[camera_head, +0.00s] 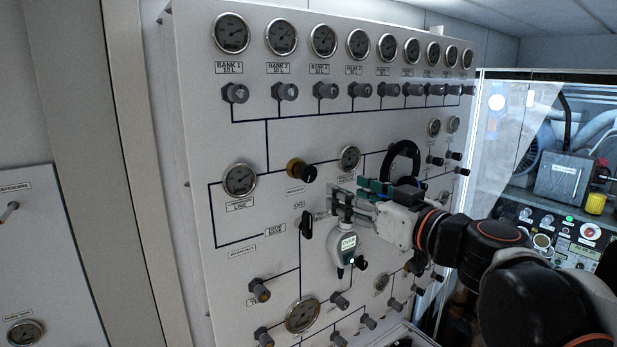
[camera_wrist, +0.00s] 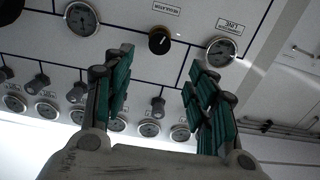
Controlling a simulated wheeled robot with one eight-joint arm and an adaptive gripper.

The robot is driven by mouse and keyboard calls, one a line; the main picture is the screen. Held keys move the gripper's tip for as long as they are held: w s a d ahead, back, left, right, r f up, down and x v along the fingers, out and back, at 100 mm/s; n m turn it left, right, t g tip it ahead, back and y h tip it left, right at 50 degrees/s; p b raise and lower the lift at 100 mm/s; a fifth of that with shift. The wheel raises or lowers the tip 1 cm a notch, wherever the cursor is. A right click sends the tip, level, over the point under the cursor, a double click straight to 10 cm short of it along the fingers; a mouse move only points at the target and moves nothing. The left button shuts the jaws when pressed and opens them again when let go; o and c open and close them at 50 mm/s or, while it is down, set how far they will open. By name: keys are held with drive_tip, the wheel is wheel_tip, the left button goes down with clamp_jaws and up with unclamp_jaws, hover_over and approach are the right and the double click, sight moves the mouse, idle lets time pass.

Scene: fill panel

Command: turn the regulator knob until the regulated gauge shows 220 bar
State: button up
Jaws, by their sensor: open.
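The regulator knob (camera_head: 301,170) is black on a yellow collar and sits on the white panel between two gauges. In the wrist view the knob (camera_wrist: 159,40) is beyond and between my open fingers, with a pale mark on its face. The regulated gauge (camera_head: 349,158) is to its right in the head view; it also shows at the upper left in the wrist view (camera_wrist: 81,18). Its reading is too small to tell. My gripper (camera_head: 350,196) is open and empty, below and right of the knob, apart from it.
The line gauge (camera_head: 239,180) is left of the knob. A row of bank gauges (camera_head: 281,37) and small knobs (camera_head: 285,91) runs above. A black handwheel (camera_head: 403,160) juts out behind my gripper.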

sight(310, 175)
drive_tip(key=p+x, duration=0.1)
drive_tip(key=x, duration=1.2)
drive_tip(key=shift+w+a, duration=0.2)
drive_tip(key=shift+w, duration=0.05)
drive_tip(key=shift+c, duration=0.4)
drive_tip(key=c, duration=1)
